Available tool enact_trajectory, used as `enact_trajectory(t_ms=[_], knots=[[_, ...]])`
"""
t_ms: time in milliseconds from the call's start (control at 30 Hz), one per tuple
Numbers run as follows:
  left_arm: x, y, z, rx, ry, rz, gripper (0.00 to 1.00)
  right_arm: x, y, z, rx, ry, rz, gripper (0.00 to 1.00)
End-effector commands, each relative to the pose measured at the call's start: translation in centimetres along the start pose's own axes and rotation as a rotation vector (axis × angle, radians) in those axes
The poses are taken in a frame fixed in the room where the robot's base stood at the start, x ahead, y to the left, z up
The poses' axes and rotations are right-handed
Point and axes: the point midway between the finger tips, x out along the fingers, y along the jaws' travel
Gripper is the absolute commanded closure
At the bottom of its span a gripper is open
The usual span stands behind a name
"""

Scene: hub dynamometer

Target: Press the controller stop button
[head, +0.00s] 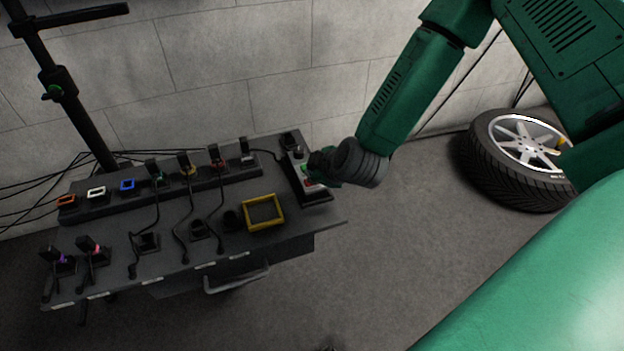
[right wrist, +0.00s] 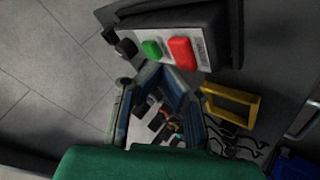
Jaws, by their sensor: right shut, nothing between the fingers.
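The controller (head: 318,197) is a dark box with a pale panel at the right end of the table. In the right wrist view its panel (right wrist: 203,54) carries a red button (right wrist: 182,53), a green button (right wrist: 151,48) and a black knob (right wrist: 126,47). My right gripper (head: 314,166) is over the controller, shut and empty. In the right wrist view its fingertips (right wrist: 166,76) appear just below the red and green buttons; I cannot tell whether they touch. My left gripper is not in view.
The dark table (head: 180,225) holds a yellow frame (head: 247,227) near the controller and several cabled devices in rows. A black stand (head: 85,125) rises behind its left side. A wheel (head: 490,155) leans by the wall at right. The floor right of the table is clear.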

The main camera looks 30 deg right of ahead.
Motion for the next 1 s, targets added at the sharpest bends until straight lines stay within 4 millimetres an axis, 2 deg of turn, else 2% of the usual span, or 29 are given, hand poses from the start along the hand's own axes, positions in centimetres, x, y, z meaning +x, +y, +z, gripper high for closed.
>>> enact_trajectory(t_ms=[1000], knots=[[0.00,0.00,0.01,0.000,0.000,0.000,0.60,0.58,-0.53,0.46,0.000,0.000,0.000,1.00]])
